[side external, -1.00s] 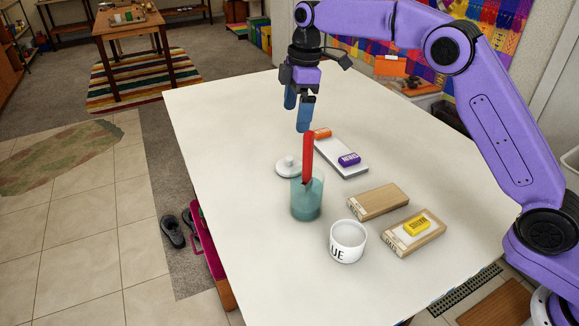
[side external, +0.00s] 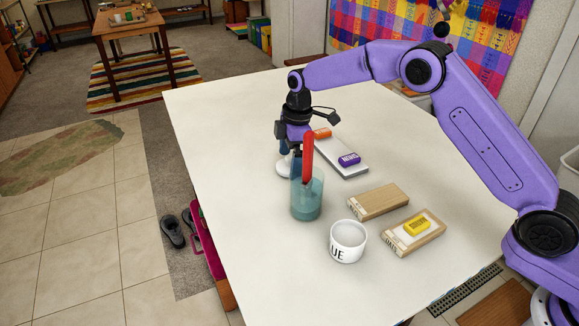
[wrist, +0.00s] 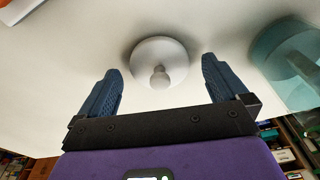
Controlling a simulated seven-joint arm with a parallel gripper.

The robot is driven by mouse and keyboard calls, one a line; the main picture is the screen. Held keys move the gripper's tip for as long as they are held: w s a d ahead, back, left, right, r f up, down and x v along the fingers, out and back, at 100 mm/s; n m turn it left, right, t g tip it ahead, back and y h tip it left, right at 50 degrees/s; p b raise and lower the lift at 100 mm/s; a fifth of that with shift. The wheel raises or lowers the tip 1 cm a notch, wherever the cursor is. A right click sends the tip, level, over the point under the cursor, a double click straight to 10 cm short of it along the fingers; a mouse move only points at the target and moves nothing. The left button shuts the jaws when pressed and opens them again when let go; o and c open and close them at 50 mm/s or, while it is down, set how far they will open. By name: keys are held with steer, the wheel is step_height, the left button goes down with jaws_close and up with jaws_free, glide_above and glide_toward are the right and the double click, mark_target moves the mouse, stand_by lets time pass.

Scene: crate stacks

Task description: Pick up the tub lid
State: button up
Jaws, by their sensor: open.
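The tub lid (wrist: 174,58) is a white round disc with a knob on top, lying on the white table. In the wrist view it sits between and just beyond my two open blue fingers, with the knob (wrist: 160,77) roughly midway between them. My gripper (wrist: 161,90) is open and empty, low over the table. In the side view the lid (side external: 283,168) is partly hidden by my gripper and the glass. The white tub (side external: 348,243), lettered "UE" on its visible side, stands open on the table.
A glass (side external: 307,198) with teal contents and a red stick (side external: 308,158) stands close beside my gripper. A white board (side external: 343,158) with orange and purple blocks lies behind. Two wooden boxes (side external: 378,202) (side external: 414,234) are at right. The table's left part is clear.

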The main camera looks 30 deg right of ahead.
steer(key=shift+f, duration=0.5)
steer(key=c, duration=1.1)
steer(key=shift+r, duration=0.2)
